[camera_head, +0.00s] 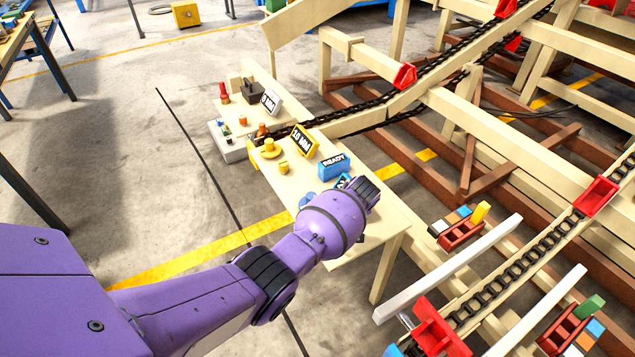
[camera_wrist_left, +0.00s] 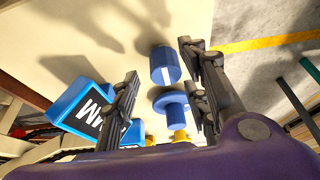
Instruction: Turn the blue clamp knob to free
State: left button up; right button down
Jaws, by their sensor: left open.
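A blue knob with a white stripe (camera_wrist_left: 166,66) stands on the pale bench in the left wrist view. Beside it is a blue flanged piece (camera_wrist_left: 170,103), a round disc with a smaller top. Which of the two is the clamp knob is not marked. My left gripper (camera_wrist_left: 163,88) is open, its dark fingers on either side of the two blue pieces, with no visible contact. In the head view my purple left wrist hides most of the gripper and this spot; only a bit of blue (camera_head: 306,199) shows at its left. My right gripper is not in view.
A blue READY box (camera_head: 334,167) stands just behind my wrist. A blue-framed display (camera_wrist_left: 92,112) is close to the left finger. Yellow pieces (camera_head: 270,148) and a yellow-framed display (camera_head: 303,141) stand farther along the bench (camera_head: 345,253). A chain conveyor with red carriers runs at right.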

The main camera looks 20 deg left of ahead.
pick_arm(q)
jog(key=v, duration=1)
jog(key=shift+d, duration=0.15)
jog(key=shift+w+f, duration=0.15)
jog(key=w+d+r+m+t+h, duration=0.3)
jog(key=w+d+r+m+t, duration=0.2)
jog(key=w+m, duration=0.15)
jog(key=s+a+f+m+p, duration=0.1)
jog(key=s+a+f, duration=0.2)
jog(key=s, duration=1.3)
jog(key=s+a+f+m+p, duration=0.1)
jog(key=s+f, duration=0.4)
jog(key=s, duration=1.2)
jog(key=s+a+f+m+p, duration=0.2)
jog(key=s+a+f, duration=0.2)
jog(key=s, duration=1.2)
jog(key=shift+s+a+f+t+h, duration=0.25)
jog(key=shift+s+a+t+h, duration=0.15)
jog(key=shift+a, duration=0.45)
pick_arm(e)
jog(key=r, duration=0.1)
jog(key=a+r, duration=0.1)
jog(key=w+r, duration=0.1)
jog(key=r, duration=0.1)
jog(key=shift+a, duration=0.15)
